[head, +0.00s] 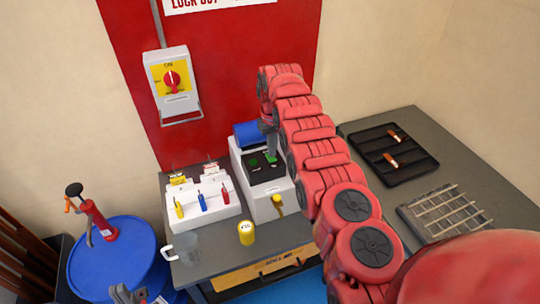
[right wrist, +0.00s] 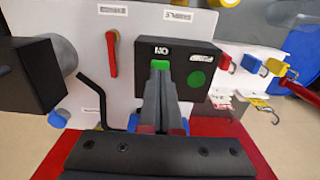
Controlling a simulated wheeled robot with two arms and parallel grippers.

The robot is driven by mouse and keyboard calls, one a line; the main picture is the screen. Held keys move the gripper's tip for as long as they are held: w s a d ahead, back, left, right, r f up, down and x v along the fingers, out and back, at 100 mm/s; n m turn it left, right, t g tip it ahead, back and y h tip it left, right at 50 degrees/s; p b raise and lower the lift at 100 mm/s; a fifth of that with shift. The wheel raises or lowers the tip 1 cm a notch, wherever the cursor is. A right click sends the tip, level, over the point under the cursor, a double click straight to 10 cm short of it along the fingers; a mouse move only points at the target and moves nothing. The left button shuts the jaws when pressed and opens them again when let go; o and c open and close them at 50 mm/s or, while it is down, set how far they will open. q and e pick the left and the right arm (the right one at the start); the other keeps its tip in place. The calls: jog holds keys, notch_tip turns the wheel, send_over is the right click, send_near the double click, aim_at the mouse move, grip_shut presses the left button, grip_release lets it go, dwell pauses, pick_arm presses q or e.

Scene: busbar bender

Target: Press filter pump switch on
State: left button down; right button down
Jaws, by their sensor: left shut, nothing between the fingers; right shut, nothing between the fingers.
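The filter pump is a white box (head: 262,203) with a black top panel (head: 266,172) and a blue cylinder (head: 247,132) behind it. In the right wrist view the black switch panel (right wrist: 180,53) shows an inverted ON label, a green switch (right wrist: 160,65) and a round green spot (right wrist: 197,79). My right gripper (head: 271,156) is shut and empty, with its fingertips pointing down at the panel. In the right wrist view its fingertips (right wrist: 160,78) overlap the green switch's near edge; I cannot tell whether they touch. My left gripper (head: 127,294) is shut and empty at the bottom edge.
A white rack (head: 205,212) with yellow, blue and red items stands left of the pump. A blue drum (head: 110,262) is at left; a black tray (head: 385,168) and metal grid (head: 445,212) lie at right.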

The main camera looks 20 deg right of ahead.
aim_at(273, 159)
jog(key=shift+f+b, duration=0.85)
jog(key=shift+f, duration=0.1)
dwell(0.7)
jog(key=shift+r, duration=0.1)
notch_tip(273, 159, up, 3)
jog(key=shift+f+p, duration=0.2)
jog(key=shift+p, duration=0.9)
jog(key=shift+r, duration=1)
jog(key=shift+r+p, duration=0.65)
jog(key=shift+r, duration=0.5)
jog(key=shift+f, duration=0.1)
jog(key=shift+d, duration=0.1)
